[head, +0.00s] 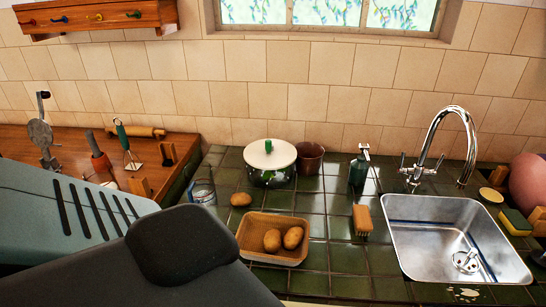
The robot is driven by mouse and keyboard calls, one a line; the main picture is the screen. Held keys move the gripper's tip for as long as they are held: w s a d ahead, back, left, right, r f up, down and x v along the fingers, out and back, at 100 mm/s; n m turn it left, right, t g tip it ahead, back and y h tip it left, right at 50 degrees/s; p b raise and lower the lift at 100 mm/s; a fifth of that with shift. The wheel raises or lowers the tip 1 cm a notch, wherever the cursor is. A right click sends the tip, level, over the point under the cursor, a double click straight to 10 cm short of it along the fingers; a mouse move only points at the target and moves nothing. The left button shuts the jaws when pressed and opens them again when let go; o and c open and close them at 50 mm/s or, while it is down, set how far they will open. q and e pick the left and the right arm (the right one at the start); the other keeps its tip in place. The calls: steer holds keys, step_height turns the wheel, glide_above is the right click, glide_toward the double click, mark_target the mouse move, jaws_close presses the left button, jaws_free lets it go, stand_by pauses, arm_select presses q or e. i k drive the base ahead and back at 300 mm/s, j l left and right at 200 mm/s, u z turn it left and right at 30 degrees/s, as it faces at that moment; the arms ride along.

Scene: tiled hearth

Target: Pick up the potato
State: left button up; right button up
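One brown potato (241,198) lies on the green tiled counter, left of the tray and in front of the white-lidded pot. Two more potatoes lie side by side in a shallow tan tray (252,254): a left one (272,241) and a right one (293,237). All three potatoes are in plain sight. Neither of my grippers shows in the head view. A large grey-blue and dark shape, apparently part of my arm, covers the lower left and hides the counter there.
Behind stand a pot (269,160), a brown pot (309,157) and a green bottle (358,168). A glass jar (202,191) is left of the loose potato. A brush (362,220) lies between tray and sink (420,235). Tiles right of the loose potato are clear.

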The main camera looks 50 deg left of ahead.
mark_target(295, 237)
steer(key=u, duration=1.35)
steer(key=i+l, duration=0.1)
steer(key=i, duration=0.55)
steer(key=k+z, duration=0.1)
steer(key=z, duration=0.4)
steer(key=l+z, duration=0.15)
steer(key=z, duration=0.35)
steer(key=k+l+z, duration=0.1)
steer(key=z, duration=0.4)
steer(key=l+z, duration=0.15)
steer(key=z, duration=0.3)
steer(key=u, duration=0.4)
steer(key=k+u, duration=0.1)
steer(key=u, duration=0.75)
steer(key=k+j+u, duration=0.1)
steer(key=u, duration=0.3)
